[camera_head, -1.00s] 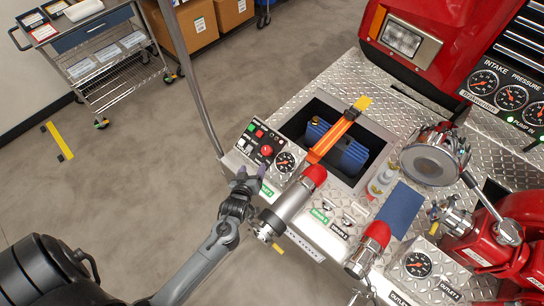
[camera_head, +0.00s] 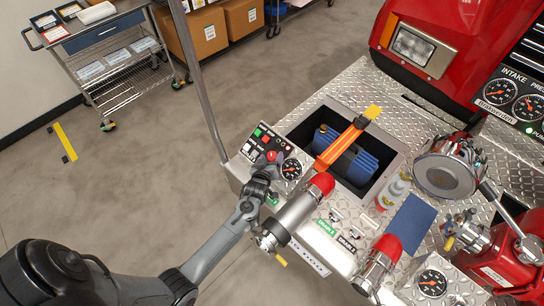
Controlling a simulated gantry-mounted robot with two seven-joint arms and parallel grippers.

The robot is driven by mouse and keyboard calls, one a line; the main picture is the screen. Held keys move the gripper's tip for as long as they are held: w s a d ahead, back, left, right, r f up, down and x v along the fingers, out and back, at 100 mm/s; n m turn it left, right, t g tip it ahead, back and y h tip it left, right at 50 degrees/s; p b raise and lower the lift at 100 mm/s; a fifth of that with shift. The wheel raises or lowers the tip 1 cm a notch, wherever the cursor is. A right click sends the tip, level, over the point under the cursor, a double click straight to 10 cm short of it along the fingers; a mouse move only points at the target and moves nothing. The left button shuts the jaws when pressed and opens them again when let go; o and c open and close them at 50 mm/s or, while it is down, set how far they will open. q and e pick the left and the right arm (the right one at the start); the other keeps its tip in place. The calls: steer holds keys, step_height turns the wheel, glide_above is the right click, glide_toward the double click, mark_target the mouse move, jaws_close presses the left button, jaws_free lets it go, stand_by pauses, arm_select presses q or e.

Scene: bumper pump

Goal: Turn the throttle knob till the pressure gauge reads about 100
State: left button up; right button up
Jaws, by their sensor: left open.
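The control panel (camera_head: 250,150) sits at the left corner of the diamond-plate bumper, with small coloured buttons and a red knob (camera_head: 271,156), which looks like the throttle knob. A round black gauge (camera_head: 291,169) is just right of the knob; its reading is too small to tell. My left gripper (camera_head: 268,162) is open at the red knob, its fingers partly covering it; I cannot tell whether they touch it. More gauges (camera_head: 497,92) show on the panel at the right, labelled intake. My right gripper is not in view.
A silver nozzle with a red tip (camera_head: 321,185) lies close to the right of my left wrist. An open bumper well holds a blue item (camera_head: 364,168) under an orange strap (camera_head: 340,146). A grey pole (camera_head: 200,80) rises behind the panel.

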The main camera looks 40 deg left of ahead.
arm_select(q)
steer(key=shift+x, duration=1.1)
